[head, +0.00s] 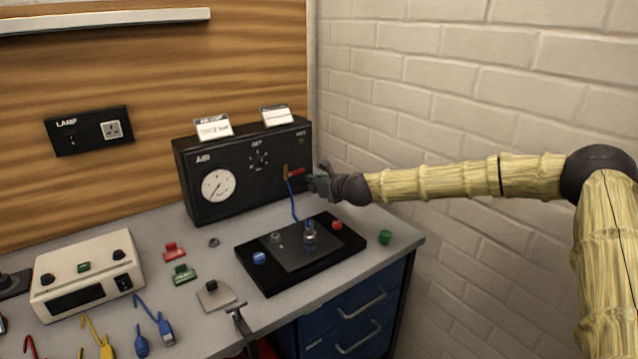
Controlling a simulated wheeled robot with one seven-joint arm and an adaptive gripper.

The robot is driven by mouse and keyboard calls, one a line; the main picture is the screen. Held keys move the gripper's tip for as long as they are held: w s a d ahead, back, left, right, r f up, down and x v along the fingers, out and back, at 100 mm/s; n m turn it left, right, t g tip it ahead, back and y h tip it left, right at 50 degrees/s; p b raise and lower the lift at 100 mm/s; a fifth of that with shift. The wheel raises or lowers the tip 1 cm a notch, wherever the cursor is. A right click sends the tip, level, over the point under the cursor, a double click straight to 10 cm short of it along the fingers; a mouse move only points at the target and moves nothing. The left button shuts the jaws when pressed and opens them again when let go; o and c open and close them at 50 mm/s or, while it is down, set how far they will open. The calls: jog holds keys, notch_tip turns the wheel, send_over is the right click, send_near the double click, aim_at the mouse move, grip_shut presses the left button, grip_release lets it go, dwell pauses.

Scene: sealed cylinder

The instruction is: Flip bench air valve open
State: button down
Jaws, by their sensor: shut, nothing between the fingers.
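The bench air valve is on the right of the front of the black AIR box (190,158). Its red lever (296,171) points sideways to the right from a brass-coloured body (286,173). A blue hose (293,203) runs down from the valve to the black plate on the bench. My gripper (311,183) is shut and empty, just right of and slightly below the lever. I cannot tell whether it touches the lever. The box also bears a white round gauge (218,186) and a dial marked SET (258,160).
A black base plate (262,280) with a small metal fitting (309,232) stands in front of the box. The brick wall (440,90) is close behind my arm. A white instrument (85,270) stands at left.

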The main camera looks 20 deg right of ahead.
aim_at(296, 172)
jog(key=shift+p+x, duration=0.3)
jog(key=shift+x, duration=1.9)
jog(key=shift+w+d+r+n+h+b, duration=0.1)
jog(key=shift+d+r+n+h+b, duration=0.15)
jog(key=shift+n+b, duration=0.3)
jog(key=shift+r+n+t+h+b, duration=0.3)
jog(key=shift+r+n+h+b, duration=0.15)
jog(key=shift+n+b, duration=0.15)
notch_tip(296, 172, up, 4)
jog(key=n+t+h+b, duration=0.1)
jog(key=n+b, duration=0.1)
jog(key=n, duration=0.1)
jog(key=n+t+h+b, duration=0.1)
jog(key=n+b, duration=0.2)
jog(key=shift+a+f, duration=0.1)
jog(key=shift+f, duration=0.1)
jog(key=n+b, duration=0.1)
jog(key=a+r+n+t+h+b, duration=0.1)
jog(key=n, duration=0.1)
jog(key=shift+s+r+b, duration=0.15)
jog(key=shift+s+b, duration=0.05)
jog(key=shift+b, duration=0.15)
jog(key=shift+r+n, duration=0.25)
jog(key=shift+d, duration=0.1)
